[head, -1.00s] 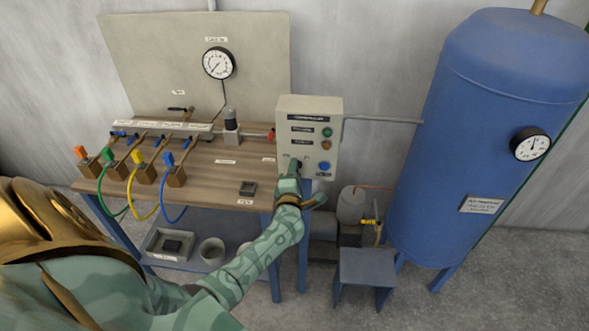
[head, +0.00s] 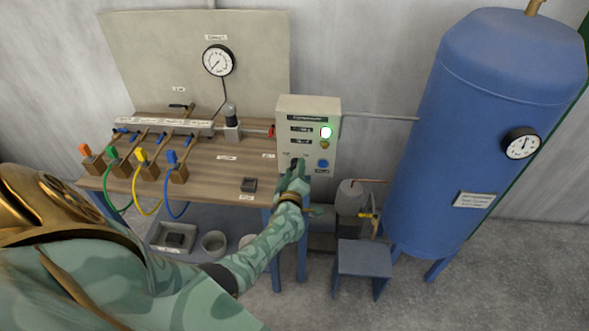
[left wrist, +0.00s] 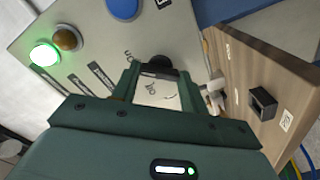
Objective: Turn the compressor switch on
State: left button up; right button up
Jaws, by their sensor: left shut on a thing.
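The grey compressor control box (head: 309,110) stands at the right end of the bench. Its green lamp (head: 326,132) is lit, and the lit lamp also shows in the left wrist view (left wrist: 45,54). My left gripper (head: 297,168) is at the lower left of the box's face, shut on the black switch knob (left wrist: 158,62). In the left wrist view the two dark green fingers (left wrist: 156,80) stand either side of it; much of the knob is hidden. My right gripper is not in view.
An amber lamp (head: 324,145) and a blue button (head: 323,163) sit close beside my gripper. The wooden bench (head: 215,160) carries valves and coloured hoses. A blue tank (head: 465,140) stands at the right, with a small blue stool (head: 364,257) before it.

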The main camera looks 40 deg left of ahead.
pick_arm(q)
jog(key=shift+f+m, duration=0.1)
jog(key=shift+m, duration=0.5)
jog(key=o, duration=1)
